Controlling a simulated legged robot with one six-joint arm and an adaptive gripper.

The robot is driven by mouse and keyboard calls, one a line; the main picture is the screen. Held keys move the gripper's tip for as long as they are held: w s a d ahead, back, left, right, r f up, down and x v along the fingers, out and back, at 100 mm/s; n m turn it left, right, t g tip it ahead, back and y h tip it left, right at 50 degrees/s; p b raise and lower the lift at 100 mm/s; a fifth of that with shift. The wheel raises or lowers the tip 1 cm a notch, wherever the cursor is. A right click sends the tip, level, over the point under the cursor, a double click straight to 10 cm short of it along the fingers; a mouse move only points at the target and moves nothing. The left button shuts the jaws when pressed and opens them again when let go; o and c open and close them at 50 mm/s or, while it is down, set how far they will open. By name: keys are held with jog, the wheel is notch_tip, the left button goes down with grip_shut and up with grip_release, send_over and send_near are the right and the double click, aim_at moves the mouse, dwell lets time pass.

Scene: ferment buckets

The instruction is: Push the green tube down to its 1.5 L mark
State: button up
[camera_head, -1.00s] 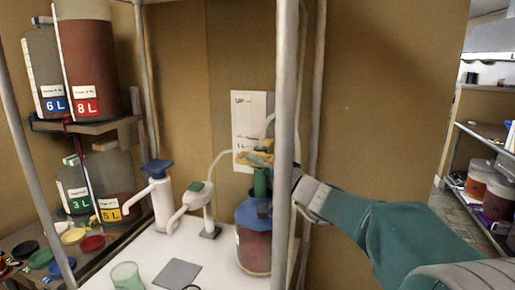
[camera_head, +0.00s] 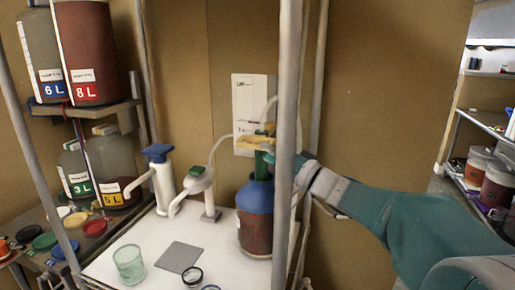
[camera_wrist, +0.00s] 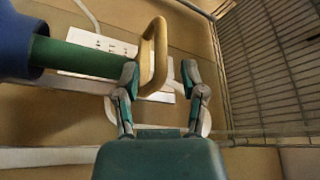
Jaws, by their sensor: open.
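The green tube (camera_head: 261,166) stands upright in the blue top (camera_head: 254,196) of a bottle with red contents (camera_head: 255,234). A yellow-tan handle (camera_head: 252,141) is at its upper end. In the wrist view the green tube (camera_wrist: 88,58) runs from the blue top (camera_wrist: 18,42) to the looped handle (camera_wrist: 152,55). In the head view a grey post partly hides my gripper. Marks on the tube are too small to read.
The grey post (camera_head: 287,120) stands before the bottle. Two pump dispensers (camera_head: 160,180) (camera_head: 203,190), a green cup (camera_head: 129,264) and a grey square (camera_head: 180,257) are on the white table. A printed sheet (camera_head: 246,100) hangs behind. Labelled jugs (camera_head: 92,55) fill the left shelves.

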jog(key=v, duration=0.7)
jog(key=shift+s, duration=0.2)
jog(key=shift+f, duration=0.15)
